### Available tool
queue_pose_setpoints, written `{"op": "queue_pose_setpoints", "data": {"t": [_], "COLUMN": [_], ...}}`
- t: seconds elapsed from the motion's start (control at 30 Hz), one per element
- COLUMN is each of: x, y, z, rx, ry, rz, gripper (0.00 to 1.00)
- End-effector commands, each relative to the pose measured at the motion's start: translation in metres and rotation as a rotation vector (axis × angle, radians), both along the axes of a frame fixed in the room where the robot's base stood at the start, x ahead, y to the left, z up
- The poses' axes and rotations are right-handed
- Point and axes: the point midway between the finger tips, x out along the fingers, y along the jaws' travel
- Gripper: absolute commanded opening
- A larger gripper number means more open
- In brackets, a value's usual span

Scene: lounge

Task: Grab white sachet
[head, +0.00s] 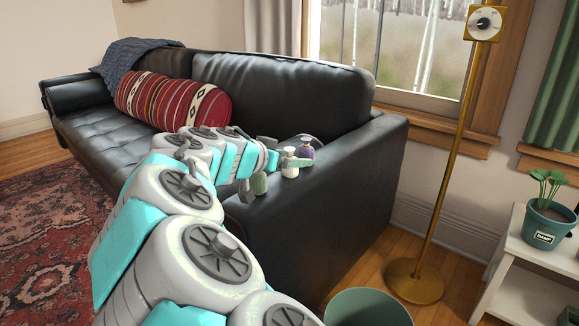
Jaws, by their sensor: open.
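A small whitish item (290,170) stands on the near arm of the black sofa, just right of my gripper. It may be the white sachet, but it is too small and partly covered to be sure. My gripper (272,172) is over the sofa arm, close to the small items, and looks open with nothing clearly held. My own arm hides part of the gripper and of the sofa arm. I cannot tell whether a finger touches the whitish item.
The black sofa (345,175) holds a striped red cushion (190,108). A brass lamp (452,150), green bin (367,308) and white shelf (545,250) stand right.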

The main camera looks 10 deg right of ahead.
Motion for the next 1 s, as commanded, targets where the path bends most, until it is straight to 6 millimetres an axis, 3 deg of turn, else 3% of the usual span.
{"op": "queue_pose_setpoints", "data": {"t": [0.07,0.8,1.0], "x": [0.0000,0.0000,0.0000], "y": [0.0002,0.0003,0.0003], "z": [-0.0001,-0.0001,0.0000], "rx": [0.000,0.001,0.001], "ry": [0.000,0.001,0.001], "rz": [0.000,0.000,0.000], "gripper": [0.82,0.00,0.00]}}
